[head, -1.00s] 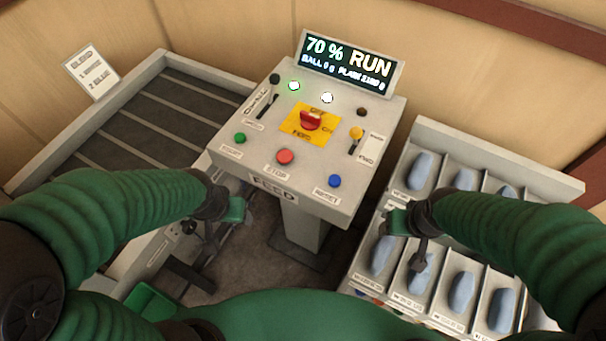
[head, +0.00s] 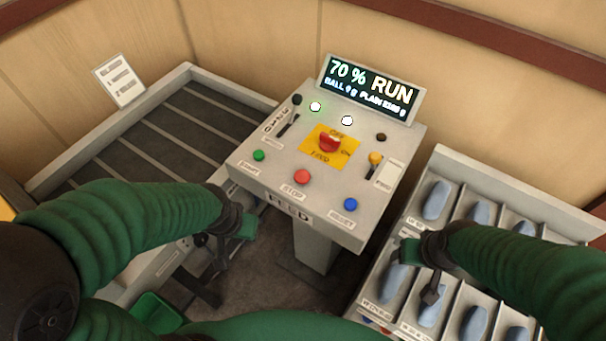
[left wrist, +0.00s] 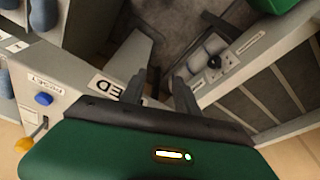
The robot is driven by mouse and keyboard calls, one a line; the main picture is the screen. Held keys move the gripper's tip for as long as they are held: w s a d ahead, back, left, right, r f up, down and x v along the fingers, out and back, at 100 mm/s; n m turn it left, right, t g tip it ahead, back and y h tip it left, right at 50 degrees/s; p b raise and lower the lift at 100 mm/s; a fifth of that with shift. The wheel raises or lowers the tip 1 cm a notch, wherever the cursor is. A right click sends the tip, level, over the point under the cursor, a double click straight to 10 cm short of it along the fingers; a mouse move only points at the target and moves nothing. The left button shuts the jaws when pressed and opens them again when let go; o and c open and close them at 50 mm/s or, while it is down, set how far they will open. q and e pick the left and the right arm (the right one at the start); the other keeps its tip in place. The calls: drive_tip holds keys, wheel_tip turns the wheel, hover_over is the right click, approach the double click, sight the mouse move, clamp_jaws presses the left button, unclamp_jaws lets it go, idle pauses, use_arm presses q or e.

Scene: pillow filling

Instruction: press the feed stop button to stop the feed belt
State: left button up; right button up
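The feed console (head: 285,150) stands in the middle of the head view. Its red round stop button (head: 302,177) sits near the front edge above the STOP label, between a green start button (head: 258,155) and a blue reset button (head: 350,204). The display (head: 370,88) reads 70 % RUN. My left gripper (head: 213,262) is low and left of the console front, apart from the buttons. In the left wrist view its fingers (left wrist: 160,90) are spread with nothing between them; the stop button is not visible there. My right gripper (head: 432,290) is over the tray; its opening is unclear.
A slatted belt bed (head: 150,140) lies left. A compartment tray (head: 452,215) with several blue-grey pillows lies right.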

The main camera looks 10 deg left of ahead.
use_arm(q)
drive_tip(key=shift+a, duration=0.2)
drive_tip(key=c, duration=0.7)
clamp_jaws()
drive_tip(key=shift+d, duration=0.15)
